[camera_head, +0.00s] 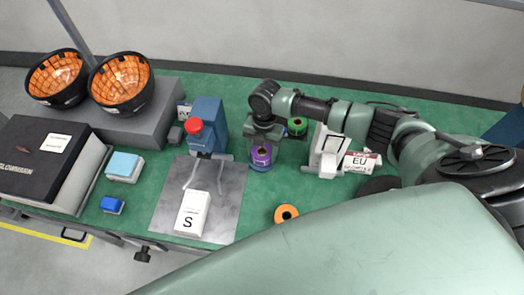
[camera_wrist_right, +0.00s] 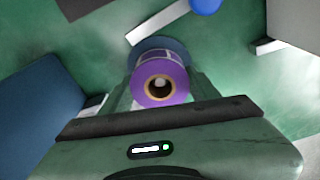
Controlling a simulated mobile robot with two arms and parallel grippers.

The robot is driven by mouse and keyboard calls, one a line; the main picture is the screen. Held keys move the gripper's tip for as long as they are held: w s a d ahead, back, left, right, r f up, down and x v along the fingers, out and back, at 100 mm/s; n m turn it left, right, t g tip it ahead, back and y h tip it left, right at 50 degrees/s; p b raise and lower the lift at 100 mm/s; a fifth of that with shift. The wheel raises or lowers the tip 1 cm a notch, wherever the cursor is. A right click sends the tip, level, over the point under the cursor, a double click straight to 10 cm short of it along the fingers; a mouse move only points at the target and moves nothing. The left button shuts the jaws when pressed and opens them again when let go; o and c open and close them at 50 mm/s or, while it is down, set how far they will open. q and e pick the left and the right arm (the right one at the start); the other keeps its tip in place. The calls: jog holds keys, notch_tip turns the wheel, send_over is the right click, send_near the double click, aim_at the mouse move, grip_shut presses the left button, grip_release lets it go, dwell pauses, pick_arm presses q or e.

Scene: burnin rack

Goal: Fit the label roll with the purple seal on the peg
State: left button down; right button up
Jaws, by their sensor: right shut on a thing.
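The label roll with the purple seal (camera_head: 261,157) is a small cylinder with a pale core; in the wrist view its purple end (camera_wrist_right: 160,83) faces the camera. My right gripper (camera_head: 262,144) is over it from above, shut on it, with a finger on each side in the wrist view. A blue round disc (camera_wrist_right: 150,46) shows just beyond the roll; I cannot tell whether they touch. The roll looks upright and close to the bench top. My left gripper is not in view.
A green-sealed roll (camera_head: 297,126) stands behind, an orange one (camera_head: 286,213) in front. A blue device with a red knob (camera_head: 194,125) is to the left, above a grey mat (camera_head: 225,195). A white stand (camera_head: 327,150) and EU box (camera_head: 360,162) are to the right.

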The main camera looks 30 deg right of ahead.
jog(key=shift+f, duration=0.35)
jog(key=o, duration=1.5)
jog(key=r, duration=0.2)
jog(key=r+b, duration=0.1)
jog(key=r, duration=0.3)
jog(key=shift+w+d+r+b, duration=0.3)
jog(key=shift+b, duration=0.1)
jog(key=shift+r, duration=0.6)
